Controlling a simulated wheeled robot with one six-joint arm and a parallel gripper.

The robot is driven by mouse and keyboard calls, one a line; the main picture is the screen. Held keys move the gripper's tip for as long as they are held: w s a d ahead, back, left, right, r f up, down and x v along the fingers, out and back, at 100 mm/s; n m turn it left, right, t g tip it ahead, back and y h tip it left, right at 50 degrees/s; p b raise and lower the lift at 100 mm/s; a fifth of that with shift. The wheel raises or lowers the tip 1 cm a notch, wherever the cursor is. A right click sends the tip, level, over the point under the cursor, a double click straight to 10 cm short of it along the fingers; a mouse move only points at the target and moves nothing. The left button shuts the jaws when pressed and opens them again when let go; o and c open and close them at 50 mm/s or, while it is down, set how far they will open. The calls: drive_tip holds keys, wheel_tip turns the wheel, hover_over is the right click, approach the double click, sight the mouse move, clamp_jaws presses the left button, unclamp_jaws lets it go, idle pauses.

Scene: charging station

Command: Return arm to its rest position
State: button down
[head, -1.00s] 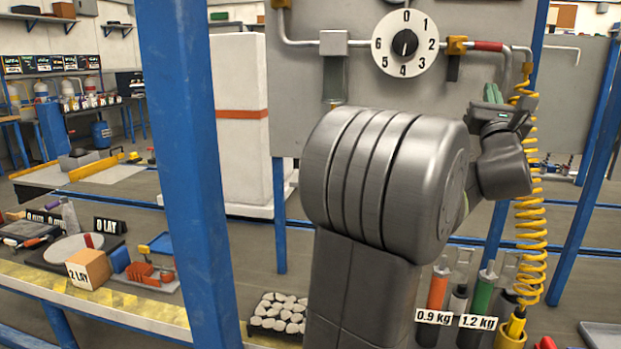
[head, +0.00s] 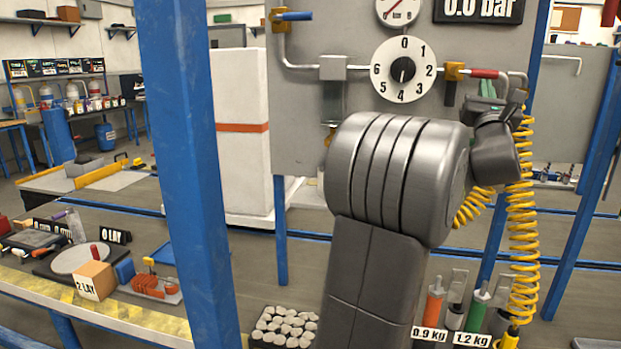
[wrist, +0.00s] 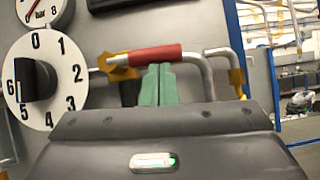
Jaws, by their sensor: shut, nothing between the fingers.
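My gripper (wrist: 158,84) shows in the wrist view with its two green fingers pressed together and nothing between them. It points at the grey panel (wrist: 190,25), with the red-handled valve (wrist: 148,54) behind the fingertips in the picture; I cannot tell whether they touch. In the head view my arm's large grey joint fills the middle, and the gripper (head: 487,90) is mostly hidden behind the wrist at the right. The dial (head: 404,69), numbered 0 to 6, and the red valve handle (head: 484,74) are on the panel. The display (head: 484,9) reads 0.0 bar.
A yellow coiled hose (head: 522,240) hangs close beside my wrist. Orange (head: 434,303) and green (head: 477,309) cylinders labelled 0.9 kg and 1.2 kg stand below. A blue post (head: 185,170) rises at left, near a bench (head: 110,312) with trays and a box. A crate of stones (head: 284,326) is low centre.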

drive_tip(key=shift+f, duration=0.1)
idle(0.3)
drive_tip(key=w+d+f+b+v, duration=0.1)
drive_tip(key=f+b+v, duration=0.1)
drive_tip(key=b+v, duration=0.8)
drive_tip(key=w+d+r+p, duration=0.1)
drive_tip(key=w+r+p, duration=0.65)
drive_tip(key=p, duration=0.25)
drive_tip(key=shift+s+a+f+m+g+h+p, duration=0.1)
drive_tip(key=shift+a+f+m+g+h+p, duration=0.4)
drive_tip(key=shift+f+m+h+p, duration=1.05)
drive_tip(key=shift+a+r+m+g+h+p, duration=0.1)
drive_tip(key=shift+a+m+g+p, duration=0.65)
drive_tip(key=shift+p, duration=1.65)
drive_tip(key=shift+s+a+f+m+g+h+p, duration=0.1)
drive_tip(key=shift+a+f+m+g+h+p, duration=0.2)
drive_tip(key=shift+f+m+h+p, duration=0.95)
drive_tip(key=shift+a+r+y+p, duration=0.1)
drive_tip(key=shift+r+y+p, duration=0.25)
drive_tip(key=shift+y+p, duration=0.4)
